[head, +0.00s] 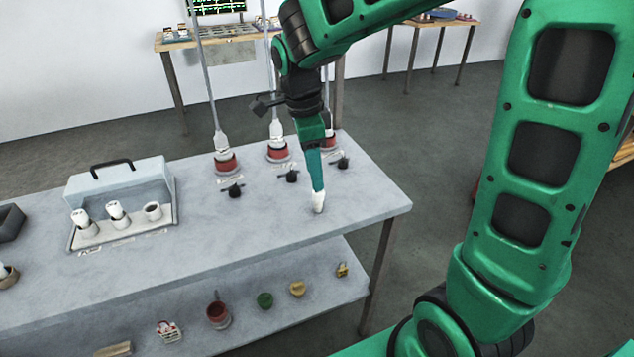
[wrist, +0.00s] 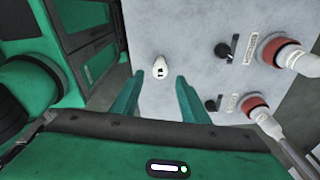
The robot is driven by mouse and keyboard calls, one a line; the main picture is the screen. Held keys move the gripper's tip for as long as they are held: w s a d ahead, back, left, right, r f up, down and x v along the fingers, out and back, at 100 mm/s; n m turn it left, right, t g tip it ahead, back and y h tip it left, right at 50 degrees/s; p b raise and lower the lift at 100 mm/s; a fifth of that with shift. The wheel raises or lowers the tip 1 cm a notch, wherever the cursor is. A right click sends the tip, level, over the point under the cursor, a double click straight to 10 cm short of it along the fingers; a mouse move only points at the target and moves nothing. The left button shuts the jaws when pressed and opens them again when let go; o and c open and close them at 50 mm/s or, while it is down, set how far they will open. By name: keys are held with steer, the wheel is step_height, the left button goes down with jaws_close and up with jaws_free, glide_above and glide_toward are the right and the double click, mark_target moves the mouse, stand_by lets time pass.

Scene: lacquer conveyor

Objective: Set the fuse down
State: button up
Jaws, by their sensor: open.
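The white fuse (head: 318,202) is on the grey bench top near its right end, and looks upright. It also shows in the wrist view (wrist: 160,67), with a small dark mark on it. My gripper (head: 316,183) points down right above the fuse in the head view. In the wrist view its two green fingers (wrist: 155,84) are apart, with nothing held between them. The fuse lies just past the fingertips there. The head view does not show clearly whether a finger touches it.
A case with a clear lid (head: 118,180) holds white pieces at the bench's left. Red-based fittings with rods (head: 278,152) and black levers (head: 292,177) stand behind my gripper. The lower shelf (head: 250,325) carries several small items. The bench middle is clear.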

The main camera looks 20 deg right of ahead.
step_height(320, 180, up, 6)
steer(key=s+d+f+n, duration=0.1)
steer(key=s+d+n, duration=0.5)
steer(key=s+d, duration=0.6)
steer(key=s+d+f+n, duration=0.2)
steer(key=s+d+n, duration=0.1)
steer(key=s, duration=0.3)
steer(key=s+d+f+n+y, duration=0.1)
steer(key=s+d+f+n, duration=0.1)
steer(key=s+d+n, duration=0.1)
steer(key=s+n, duration=0.1)
steer(key=s, duration=0.1)
steer(key=shift+s+d+f+n+y, duration=0.15)
steer(key=shift+s+f+n+y, duration=0.15)
steer(key=shift+s+f+n, duration=0.1)
steer(key=shift+w, duration=0.1)
